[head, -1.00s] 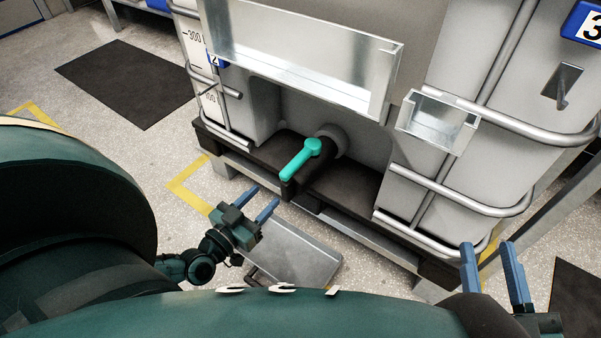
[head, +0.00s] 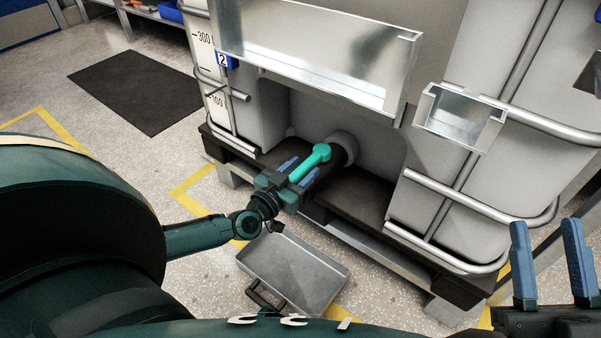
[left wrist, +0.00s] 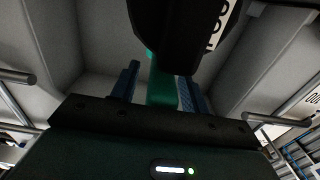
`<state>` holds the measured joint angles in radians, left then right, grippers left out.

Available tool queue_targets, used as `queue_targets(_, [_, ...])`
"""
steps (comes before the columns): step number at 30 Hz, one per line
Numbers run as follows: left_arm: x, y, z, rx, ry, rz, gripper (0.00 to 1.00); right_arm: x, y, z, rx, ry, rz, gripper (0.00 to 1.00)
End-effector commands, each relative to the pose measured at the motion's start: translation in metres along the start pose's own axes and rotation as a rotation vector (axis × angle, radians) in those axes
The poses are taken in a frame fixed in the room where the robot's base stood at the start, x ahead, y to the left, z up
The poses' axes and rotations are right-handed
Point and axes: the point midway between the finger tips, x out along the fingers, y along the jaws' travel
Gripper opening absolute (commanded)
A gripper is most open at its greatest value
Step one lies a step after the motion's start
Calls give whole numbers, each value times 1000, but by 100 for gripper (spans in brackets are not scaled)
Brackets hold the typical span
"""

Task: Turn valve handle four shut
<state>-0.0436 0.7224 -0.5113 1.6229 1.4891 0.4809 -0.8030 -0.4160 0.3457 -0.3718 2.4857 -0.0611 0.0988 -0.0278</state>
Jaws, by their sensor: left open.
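A teal valve handle (head: 320,154) sits on the dark outlet at the foot of a white tank (head: 375,145). It points toward me and to the lower left, roughly along the outlet. A blue sign reading 2 (head: 223,60) is on this tank's left side; I see no number four. My left gripper (head: 298,170) is open, with its blue fingers on either side of the handle's free end. In the left wrist view the handle (left wrist: 162,88) runs between the two fingers; contact cannot be told. My right gripper (head: 547,222) is open and empty at the lower right.
A metal trough (head: 310,60) and a small metal box (head: 460,118) jut out above the handle. Tubular cage bars (head: 470,200) are at the right. A grey tray (head: 295,275) lies on the floor below my left gripper. A dark mat (head: 135,85) is at the left.

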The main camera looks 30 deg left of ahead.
Motion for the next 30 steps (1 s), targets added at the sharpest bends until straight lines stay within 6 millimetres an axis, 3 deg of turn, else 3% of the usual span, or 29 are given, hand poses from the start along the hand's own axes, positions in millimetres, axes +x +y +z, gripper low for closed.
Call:
queue_targets(7, [0,0,0,0,-1,0,45,0,0,-1,-2,3,0,36])
queue_targets(23, [0,0,0,0,0,0,1,0,0,0,-1,1,0,36])
queue_targets(30, [0,0,0,0,0,0,0,0,0,0,-1,1,0,36])
